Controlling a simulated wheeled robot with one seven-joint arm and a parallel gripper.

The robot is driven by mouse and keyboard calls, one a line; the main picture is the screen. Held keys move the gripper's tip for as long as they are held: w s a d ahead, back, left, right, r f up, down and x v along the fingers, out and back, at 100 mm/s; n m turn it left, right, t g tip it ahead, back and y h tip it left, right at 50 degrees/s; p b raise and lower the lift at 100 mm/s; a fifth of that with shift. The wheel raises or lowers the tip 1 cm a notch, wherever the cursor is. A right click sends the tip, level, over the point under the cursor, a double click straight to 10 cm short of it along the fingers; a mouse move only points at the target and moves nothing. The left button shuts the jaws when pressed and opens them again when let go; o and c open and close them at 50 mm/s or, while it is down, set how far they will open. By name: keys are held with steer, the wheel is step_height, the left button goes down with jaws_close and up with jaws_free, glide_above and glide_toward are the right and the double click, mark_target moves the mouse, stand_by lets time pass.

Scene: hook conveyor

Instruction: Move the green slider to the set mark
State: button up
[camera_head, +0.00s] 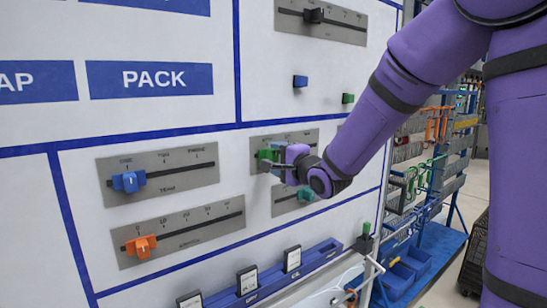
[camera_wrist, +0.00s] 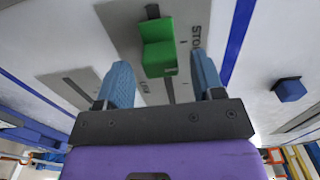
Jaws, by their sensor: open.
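The green slider (camera_head: 267,155) sits on a grey plate (camera_head: 306,136) with a dark slot, on the upright white panel. My gripper (camera_head: 273,160) is at this slider and partly covers it in the head view. In the wrist view, the green slider (camera_wrist: 159,48) shows between the two blue fingers of my gripper (camera_wrist: 160,62), with a gap on each side. The jaws are open, and the slider is not clamped. The plate's lettering is only partly readable in the wrist view, and I cannot make out the set mark.
Another green slider (camera_head: 305,194) is on the plate below. A blue slider (camera_head: 129,182) and an orange slider (camera_head: 140,246) are on plates at left. A black slider (camera_head: 313,15) is above. A blue rail (camera_head: 300,262) with small cards runs below.

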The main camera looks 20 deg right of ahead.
steer(key=shift+x, duration=1.25)
steer(key=shift+c, duration=0.4)
jaws_close()
steer(key=w+d, duration=0.2)
steer(key=d, duration=0.5)
steer(key=shift+w, duration=0.1)
steer(key=shift+o, duration=0.4)
jaws_free()
steer(key=shift+d, duration=0.1)
